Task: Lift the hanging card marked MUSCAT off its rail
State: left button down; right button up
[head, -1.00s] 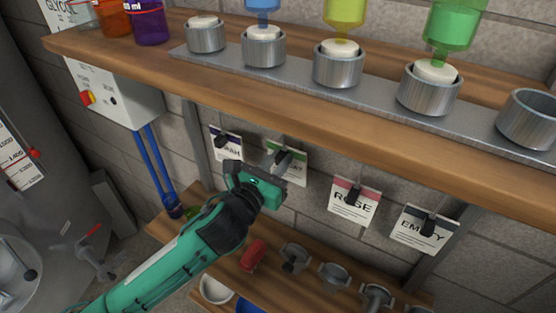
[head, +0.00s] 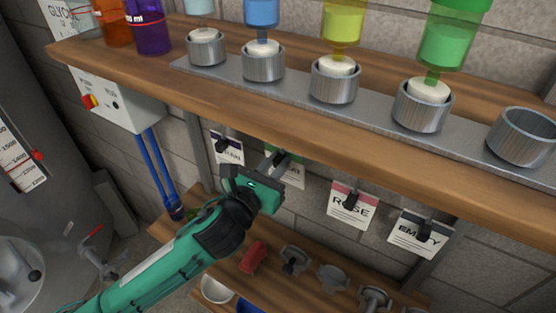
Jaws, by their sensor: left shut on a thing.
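The second hanging card (head: 294,174) from the left has a green top band. My gripper hides most of its lettering, so I cannot read its name now. My left gripper (head: 275,159) reaches up to it from below left and is shut on the card near its top, under the shelf edge. Whether the card still touches its rail is hidden. Beside it hang a purple-banded card (head: 229,152) on the left, a red-banded card marked ROSE (head: 352,206) and a dark-banded card marked EMPTY (head: 419,236) on the right. My right gripper is not in view.
The thick wooden shelf (head: 300,130) overhangs the cards and carries metal cups with coloured bottles. A lower shelf (head: 270,285) holds metal fittings and a red piece (head: 253,257). A control box (head: 125,103) with blue pipes and a steel tank stand at left.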

pick_arm(q)
jog(key=p+v, duration=0.1)
jog(key=v, duration=0.8)
dwell(0.8)
jog(key=shift+s, duration=0.1)
